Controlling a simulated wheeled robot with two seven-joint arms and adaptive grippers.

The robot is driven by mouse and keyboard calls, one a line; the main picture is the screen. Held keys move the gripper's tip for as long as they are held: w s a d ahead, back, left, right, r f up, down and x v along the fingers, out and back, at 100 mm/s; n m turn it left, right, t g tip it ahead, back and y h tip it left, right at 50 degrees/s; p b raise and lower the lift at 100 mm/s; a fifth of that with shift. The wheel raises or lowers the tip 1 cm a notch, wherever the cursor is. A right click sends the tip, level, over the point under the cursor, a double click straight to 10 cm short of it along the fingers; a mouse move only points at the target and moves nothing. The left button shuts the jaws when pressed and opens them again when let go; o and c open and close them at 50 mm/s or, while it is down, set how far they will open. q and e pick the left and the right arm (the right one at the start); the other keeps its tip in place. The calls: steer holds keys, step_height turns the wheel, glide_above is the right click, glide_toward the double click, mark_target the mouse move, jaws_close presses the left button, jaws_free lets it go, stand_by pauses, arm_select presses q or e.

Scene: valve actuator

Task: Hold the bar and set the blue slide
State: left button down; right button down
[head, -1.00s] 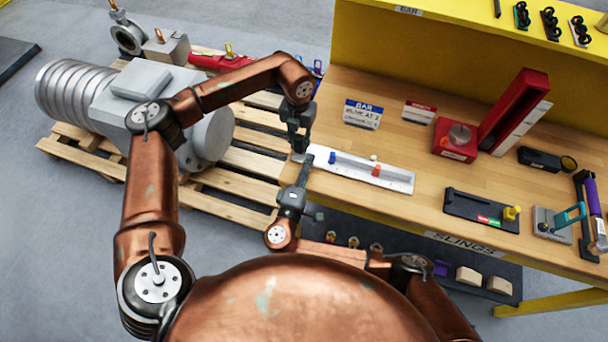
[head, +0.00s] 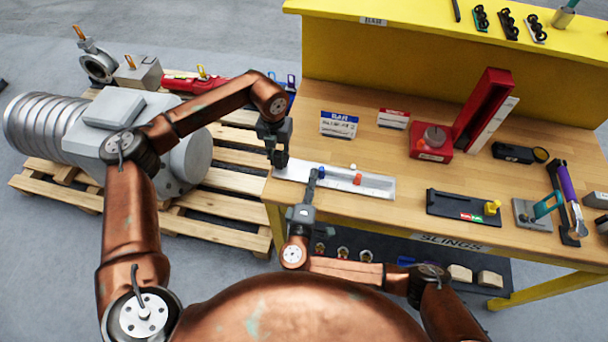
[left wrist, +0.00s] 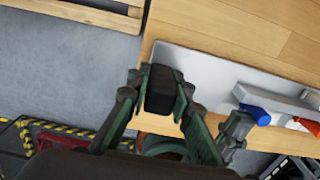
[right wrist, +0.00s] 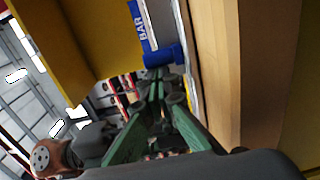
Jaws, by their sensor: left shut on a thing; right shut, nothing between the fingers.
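The pale grey bar (head: 380,188) lies along the bench's front edge. The blue slide (head: 321,171) sits on it left of the middle; the blue slide also shows in the left wrist view (left wrist: 255,114) and right wrist view (right wrist: 165,53). An orange slide (head: 357,179) is further right. My left gripper (head: 281,161) is shut at the bar's left end, around a dark block (left wrist: 160,92); its exact contact is partly hidden. My right gripper (head: 312,174) is shut and empty, its tip just left of the blue slide. I cannot tell whether they touch.
A blue-and-white BAR card (head: 338,124) and a red-and-white card (head: 393,118) stand behind the bar. A red stand (head: 484,110), a black holder with a yellow knob (head: 462,206) and other fixtures fill the right side. A pallet (head: 235,198) with machinery is left.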

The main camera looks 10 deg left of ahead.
arm_select(q)
steer(key=shift+r, duration=0.1)
arm_select(e)
steer(key=d, duration=0.2)
steer(key=shift+d, duration=0.3)
steer(key=shift+a, duration=0.1)
steer(key=a, duration=0.2)
steer(key=s+a, duration=0.1)
steer(key=a, duration=0.1)
steer(key=shift+s+a, duration=0.1)
steer(key=shift+s, duration=0.1)
steer(key=s, duration=0.9)
steer(key=shift+s+d, duration=0.25)
steer(key=shift+s, duration=0.05)
arm_select(q)
steer(key=c, duration=1.7)
jaws_free()
steer(key=shift+o, duration=0.2)
